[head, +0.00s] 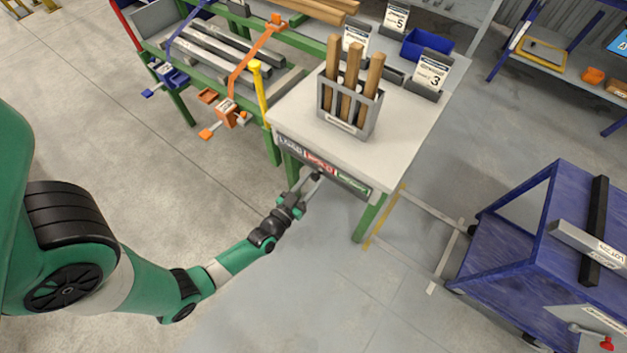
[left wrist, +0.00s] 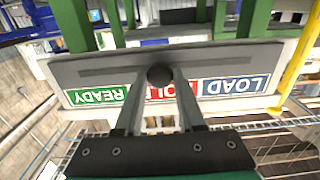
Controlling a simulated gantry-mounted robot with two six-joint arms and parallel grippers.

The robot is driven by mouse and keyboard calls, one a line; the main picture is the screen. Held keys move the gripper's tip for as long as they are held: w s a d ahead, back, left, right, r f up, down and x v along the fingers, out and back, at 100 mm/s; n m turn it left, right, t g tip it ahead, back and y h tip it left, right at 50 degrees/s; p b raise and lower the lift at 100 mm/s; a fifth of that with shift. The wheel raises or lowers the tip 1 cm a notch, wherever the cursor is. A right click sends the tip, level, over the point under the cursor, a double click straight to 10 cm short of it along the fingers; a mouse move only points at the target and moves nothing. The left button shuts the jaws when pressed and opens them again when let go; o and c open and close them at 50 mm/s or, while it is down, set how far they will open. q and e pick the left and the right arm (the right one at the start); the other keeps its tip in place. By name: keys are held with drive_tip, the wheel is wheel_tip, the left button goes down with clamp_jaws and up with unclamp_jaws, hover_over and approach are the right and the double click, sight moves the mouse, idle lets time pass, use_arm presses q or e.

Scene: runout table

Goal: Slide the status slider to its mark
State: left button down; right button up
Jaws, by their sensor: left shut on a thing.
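The status panel (head: 322,166) is a grey strip on the front edge of the white-topped table, with blue LOAD, red HOLD and green READY labels. In the left wrist view it appears upside down, with the READY label (left wrist: 100,95) at left and the LOAD label (left wrist: 237,86) at right. The dark round slider knob (left wrist: 160,75) sits near the middle of its slot, by the HOLD label (left wrist: 186,90), which is partly hidden by a finger. My left gripper (head: 313,179) is shut on the knob; its fingertips (left wrist: 160,80) meet it from both sides. My right gripper is out of view.
On the table (head: 400,140) stands a grey holder (head: 345,118) with wooden bars. A blue cart (head: 520,215) is at right. The floor in front of the panel is clear.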

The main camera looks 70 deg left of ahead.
use_arm(q)
drive_tip(key=shift+s+a, duration=0.15)
drive_tip(key=shift+a, duration=0.1)
drive_tip(key=c, duration=0.5)
unclamp_jaws()
drive_tip(key=shift+d, duration=0.1)
drive_tip(key=shift+s+d, duration=0.15)
drive_tip(key=shift+s, duration=0.05)
drive_tip(key=p+v, duration=0.3)
drive_tip(key=v, duration=0.8)
drive_tip(key=shift+s, duration=0.1)
